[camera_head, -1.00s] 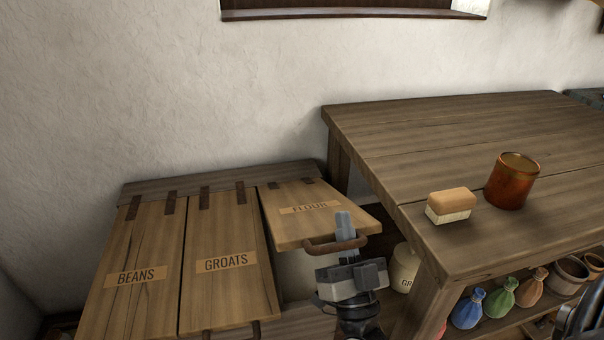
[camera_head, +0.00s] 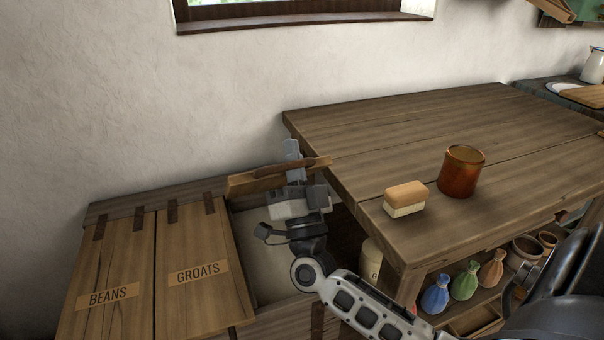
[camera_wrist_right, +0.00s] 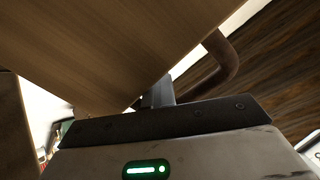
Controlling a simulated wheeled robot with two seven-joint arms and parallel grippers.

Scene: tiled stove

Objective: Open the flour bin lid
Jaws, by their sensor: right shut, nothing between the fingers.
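The flour bin lid (camera_head: 255,183) is raised steeply, seen nearly edge-on in the head view, with its brown handle (camera_head: 290,167) at the upper edge. The open flour bin (camera_head: 262,250) shows its pale inside below. My right gripper (camera_head: 292,155) is shut with nothing between its fingers, up against the lid near the handle. In the right wrist view the lid (camera_wrist_right: 90,45) fills the upper left, and the curved handle (camera_wrist_right: 217,65) is beside the fingers (camera_wrist_right: 158,92). Whether the fingers touch the lid is hard to tell. My left gripper is not in view.
The groats lid (camera_head: 195,265) and beans lid (camera_head: 108,285) are shut at the left. A wooden table (camera_head: 400,130) stands close on the right, holding a brush (camera_head: 406,200) and an amber cup (camera_head: 461,172). Several coloured sacks (camera_head: 465,282) sit on the shelf below.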

